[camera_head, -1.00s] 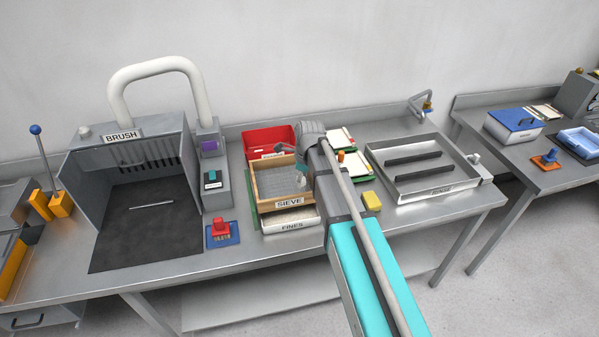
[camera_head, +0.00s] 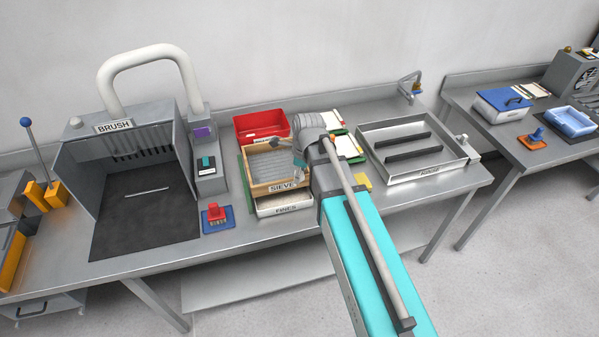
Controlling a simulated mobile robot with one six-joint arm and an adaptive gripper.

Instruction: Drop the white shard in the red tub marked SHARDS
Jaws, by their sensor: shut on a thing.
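The red tub (camera_head: 262,124) stands at the back of the middle bench, behind the wooden sieve. The label on its front is too small and partly covered to read. My gripper (camera_head: 299,163) is over the right part of the sieve, in front and to the right of the tub. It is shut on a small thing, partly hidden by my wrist. I cannot make out the white shard clearly, and none shows lying loose elsewhere.
The wooden sieve (camera_head: 283,187) sits above the white FINES drawer (camera_head: 286,208), close in front of the tub. White cards lie behind my arm. A grey tray (camera_head: 393,173) is to the right.

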